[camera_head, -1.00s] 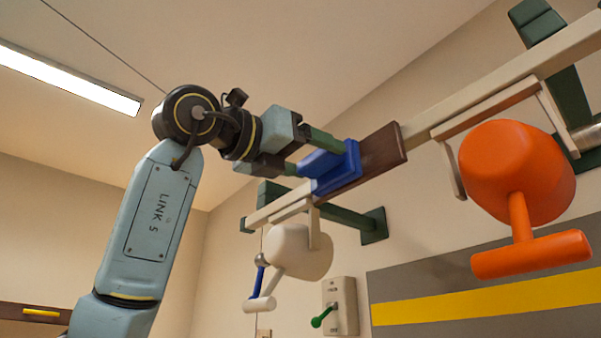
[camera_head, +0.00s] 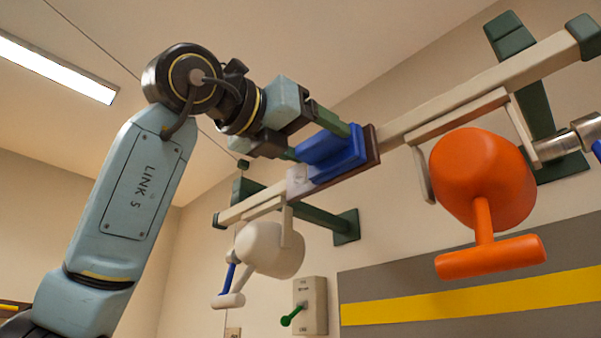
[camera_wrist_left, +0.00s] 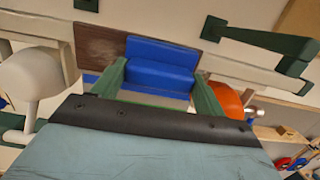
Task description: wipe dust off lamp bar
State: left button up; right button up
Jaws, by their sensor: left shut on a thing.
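The lamp bar (camera_head: 440,108) is a long beige bar running up to the right, with a dark brown patch (camera_head: 373,145) on its face. My left gripper (camera_head: 316,141) is shut on a blue block-shaped pad (camera_head: 338,160), which lies against the bar over the brown patch; exact contact is hard to tell. In the head view brown shows at the pad's right and lower edges, and a pale patch (camera_head: 298,180) shows at its left. In the left wrist view the pad (camera_wrist_left: 160,65) sits between the fingers, with brown (camera_wrist_left: 97,46) to its left. My right gripper is out of view.
An orange lamp (camera_head: 480,180) hangs from the bar at right, a cream lamp (camera_head: 270,248) at lower left. Green brackets (camera_head: 525,95) hold the bar to the wall. A switch box (camera_head: 312,305) with a green lever is below.

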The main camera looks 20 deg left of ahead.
pick_arm(q)
jog(key=shift+s+d, duration=0.35)
jog(key=shift+d, duration=0.5)
jog(key=w+a, duration=0.5)
jog(key=a, duration=0.6)
jog(key=shift+a+p, duration=0.4)
jog(key=shift+s, duration=0.1)
jog(key=shift+r+b+v, duration=0.2)
jog(key=shift+b+v, duration=0.1)
jog(key=shift+v, duration=1.15)
jog(key=shift+r+b+v, duration=0.2)
jog(key=shift+b+v, duration=0.05)
jog(key=shift+v, duration=1.2)
jog(key=v, duration=0.3)
jog(key=shift+s+r, duration=0.1)
jog(key=shift+r, duration=0.1)
